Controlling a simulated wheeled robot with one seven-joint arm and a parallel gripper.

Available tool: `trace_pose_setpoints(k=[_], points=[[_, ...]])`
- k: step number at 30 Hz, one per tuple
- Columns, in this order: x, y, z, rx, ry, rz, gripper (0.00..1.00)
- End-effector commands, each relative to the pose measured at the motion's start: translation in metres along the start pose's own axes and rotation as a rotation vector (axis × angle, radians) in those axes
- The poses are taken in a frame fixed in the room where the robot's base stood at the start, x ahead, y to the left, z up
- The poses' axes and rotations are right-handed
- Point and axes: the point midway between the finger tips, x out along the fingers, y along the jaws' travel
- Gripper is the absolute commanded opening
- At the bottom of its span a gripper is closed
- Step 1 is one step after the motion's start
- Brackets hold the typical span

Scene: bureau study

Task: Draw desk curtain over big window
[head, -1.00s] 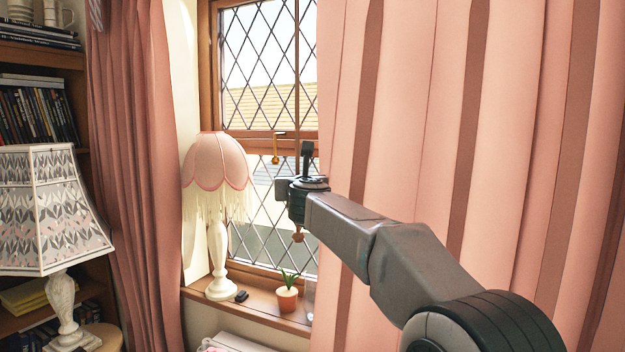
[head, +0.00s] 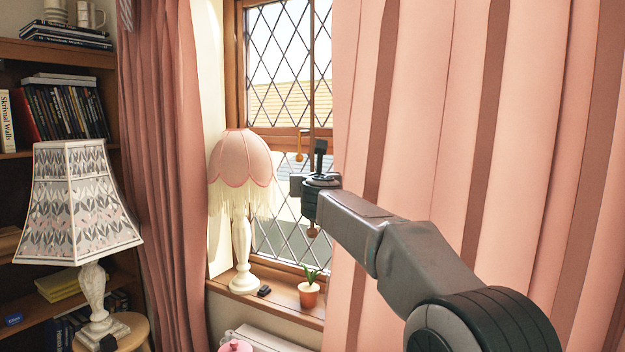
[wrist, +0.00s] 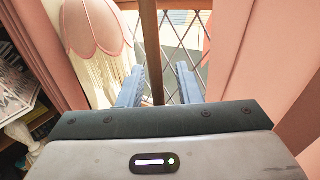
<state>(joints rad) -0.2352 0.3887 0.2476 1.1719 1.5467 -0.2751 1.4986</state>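The pink pleated curtain (head: 440,110) hangs over the right part of the big window (head: 282,70) in the head view. The leaded panes left of it are uncovered. A second pink curtain (head: 165,150) hangs bunched at the window's left side. A thin brown vertical rod with a knobbed lower end (head: 312,232) hangs by the right curtain's left edge. My gripper (head: 318,165) is at this rod. In the wrist view, its blue-grey fingers (wrist: 159,82) are apart, with a brown upright bar (wrist: 153,45) showing between them. Whether they touch it, I cannot tell.
A pink fringed lamp (head: 243,165) and a potted plant (head: 309,291) stand on the sill (head: 285,300), left of and below my gripper. A patterned lamp (head: 80,205) on a stool and a bookcase (head: 60,60) are at left.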

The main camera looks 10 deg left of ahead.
Motion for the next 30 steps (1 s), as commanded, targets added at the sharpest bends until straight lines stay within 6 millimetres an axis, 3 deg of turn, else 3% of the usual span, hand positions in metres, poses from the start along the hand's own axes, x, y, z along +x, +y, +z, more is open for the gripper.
trace_pose_setpoints(k=[8, 21, 30], points=[[-0.02, 0.0, -0.002, 0.0, -0.001, 0.0, 0.31], [-0.097, 0.0, -0.001, 0.0, -0.002, -0.001, 0.31], [-0.132, 0.0, 0.0, 0.0, -0.001, -0.001, 0.31]])
